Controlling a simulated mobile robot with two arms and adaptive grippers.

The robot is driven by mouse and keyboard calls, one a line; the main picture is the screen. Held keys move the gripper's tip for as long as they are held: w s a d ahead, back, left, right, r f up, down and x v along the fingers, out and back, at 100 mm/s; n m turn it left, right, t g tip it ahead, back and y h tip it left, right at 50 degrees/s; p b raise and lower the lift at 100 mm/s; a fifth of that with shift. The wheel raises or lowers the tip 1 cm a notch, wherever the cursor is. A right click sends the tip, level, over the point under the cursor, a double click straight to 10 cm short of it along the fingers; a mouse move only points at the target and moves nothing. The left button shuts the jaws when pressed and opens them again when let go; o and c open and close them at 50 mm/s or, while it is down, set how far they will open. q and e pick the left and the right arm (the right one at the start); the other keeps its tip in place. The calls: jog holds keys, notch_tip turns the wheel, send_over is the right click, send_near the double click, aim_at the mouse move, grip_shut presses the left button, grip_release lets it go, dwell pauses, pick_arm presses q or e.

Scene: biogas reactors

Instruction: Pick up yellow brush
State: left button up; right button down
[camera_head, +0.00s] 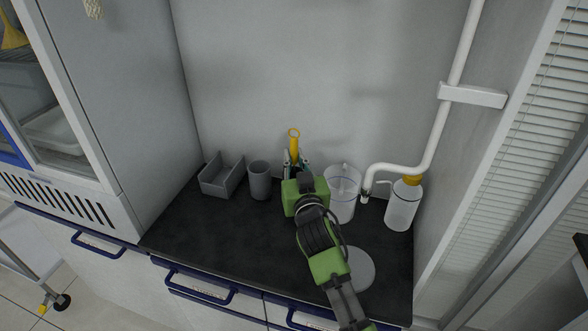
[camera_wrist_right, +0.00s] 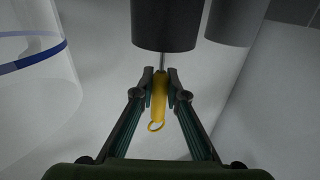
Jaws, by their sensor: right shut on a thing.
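The yellow brush (camera_head: 294,144) stands upright in the head view, its yellow handle ending in a ring at the top. My right gripper (camera_head: 296,163) is at the handle, with its fingers on either side of it. In the right wrist view, the yellow handle (camera_wrist_right: 159,95) sits between the two fingertips of my right gripper (camera_wrist_right: 160,88), which are shut on it. A thin metal stem runs from the handle to a dark cylindrical part (camera_wrist_right: 167,25). The brush's lower part is hidden behind my arm in the head view. My left gripper is not in view.
On the dark counter (camera_head: 222,225) stand a grey open bin (camera_head: 222,180), a grey cup (camera_head: 259,182), a clear beaker (camera_head: 342,190) close right of my gripper, and a wash bottle (camera_head: 403,205). A white pipe (camera_head: 440,130) runs down the right wall. A pale round disc (camera_head: 362,268) lies in front.

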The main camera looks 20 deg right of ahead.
notch_tip(320, 180, up, 18)
jog(key=shift+f, duration=0.1)
dwell(0.5)
dwell(0.6)
